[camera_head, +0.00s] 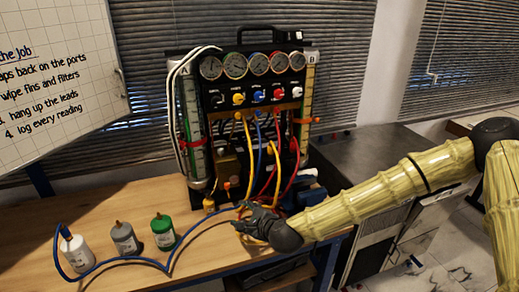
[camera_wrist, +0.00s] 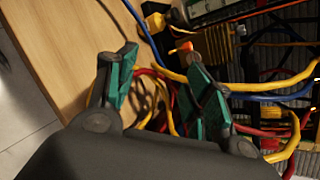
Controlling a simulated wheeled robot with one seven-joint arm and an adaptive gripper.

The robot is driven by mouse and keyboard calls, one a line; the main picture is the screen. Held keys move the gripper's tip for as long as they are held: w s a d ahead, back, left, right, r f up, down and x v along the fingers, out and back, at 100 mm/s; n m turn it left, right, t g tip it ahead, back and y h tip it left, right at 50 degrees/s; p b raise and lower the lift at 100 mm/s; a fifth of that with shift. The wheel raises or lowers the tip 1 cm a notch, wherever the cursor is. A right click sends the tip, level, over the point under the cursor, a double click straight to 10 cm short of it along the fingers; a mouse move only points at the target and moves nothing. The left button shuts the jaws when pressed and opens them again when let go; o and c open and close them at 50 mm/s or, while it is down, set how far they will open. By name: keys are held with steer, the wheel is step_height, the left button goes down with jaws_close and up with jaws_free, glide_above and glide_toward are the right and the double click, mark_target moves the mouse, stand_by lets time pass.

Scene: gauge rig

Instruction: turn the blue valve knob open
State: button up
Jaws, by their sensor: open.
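The blue valve knob (camera_head: 259,96) sits in the middle of a row of coloured knobs on the upright gauge rig (camera_head: 205,118), below the round gauges. Which way its handle points is too small to tell. My gripper (camera_head: 242,219) is low in front of the rig, by the hoses near the table's front edge, well below the knob and apart from it. In the wrist view my gripper (camera_wrist: 163,65) shows two spread green-padded fingers with hoses behind and between them; nothing is clearly held. The blue knob is not visible in the wrist view.
Yellow, red and blue hoses (camera_head: 262,150) hang down the rig's front and loop near my gripper. White, grey and green bottles (camera_head: 163,232) stand on the wooden table (camera_head: 120,200) at left, with a blue hose in front. A whiteboard (camera_head: 60,60) is at upper left.

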steer(key=w+d+r+m+t, duration=0.25)
steer(key=w+r+m, duration=0.4)
steer(key=r, duration=0.65)
steer(key=m+t+h, duration=0.1)
steer(key=m+t, duration=0.3)
steer(key=m, duration=0.1)
glide_toward(260, 97)
steer(key=shift+n, duration=0.35)
steer(key=p+x, duration=0.4)
steer(key=x, duration=0.5)
steer(key=shift+w+a, duration=0.15)
steer(key=shift+w, duration=0.15)
steer(key=c, duration=1)
